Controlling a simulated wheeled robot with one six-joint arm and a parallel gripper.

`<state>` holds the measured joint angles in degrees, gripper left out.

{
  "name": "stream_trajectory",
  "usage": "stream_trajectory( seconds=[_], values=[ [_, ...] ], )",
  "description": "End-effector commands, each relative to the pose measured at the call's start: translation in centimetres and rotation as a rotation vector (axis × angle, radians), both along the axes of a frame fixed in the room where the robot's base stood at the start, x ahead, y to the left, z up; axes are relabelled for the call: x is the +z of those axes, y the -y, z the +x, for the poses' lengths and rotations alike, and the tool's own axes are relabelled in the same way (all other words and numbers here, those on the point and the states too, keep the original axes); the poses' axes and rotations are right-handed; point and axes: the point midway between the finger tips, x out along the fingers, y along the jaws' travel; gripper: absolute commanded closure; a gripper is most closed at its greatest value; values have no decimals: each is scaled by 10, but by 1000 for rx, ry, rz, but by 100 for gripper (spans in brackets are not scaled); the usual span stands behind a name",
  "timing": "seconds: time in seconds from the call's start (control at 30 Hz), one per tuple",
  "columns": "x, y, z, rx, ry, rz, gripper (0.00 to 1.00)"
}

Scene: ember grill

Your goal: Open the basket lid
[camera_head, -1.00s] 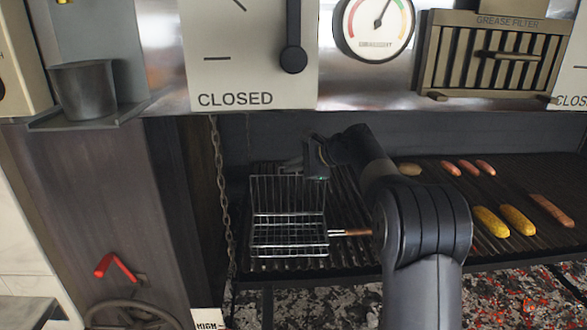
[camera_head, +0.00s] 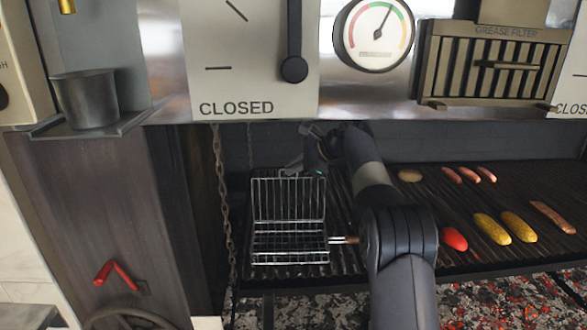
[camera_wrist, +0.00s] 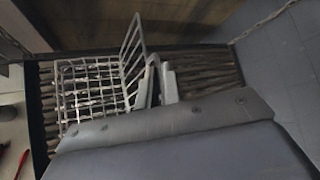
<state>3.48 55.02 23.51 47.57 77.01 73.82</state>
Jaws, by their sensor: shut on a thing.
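My gripper (camera_head: 296,168) is behind the lid's top edge. In the wrist view my gripper (camera_wrist: 158,85) has its fingers against the lid's edge, shut on it. The exact contact is partly hidden.
Sausages (camera_head: 470,174), a red item (camera_head: 454,238), yellow corn (camera_head: 491,229) and a round patty (camera_head: 410,175) lie on the grate to the right. A chain (camera_head: 222,200) hangs left of the basket. The metal panel (camera_head: 250,60) overhangs the grill.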

Motion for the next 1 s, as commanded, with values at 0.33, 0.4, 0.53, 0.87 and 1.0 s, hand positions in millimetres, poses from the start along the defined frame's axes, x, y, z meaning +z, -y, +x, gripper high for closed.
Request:
stream_trajectory(
  seconds=[0.33,0.4,0.53,0.87,1.0],
  values=[
    [1,0,0,1,1,1,90],
    [1,0,0,1,1,1,84],
    [0,0,0,0,1,0,73],
    [3,4,-2,0,1,0,72],
    [14,17,-9,-2,3,0,72]
  ],
)
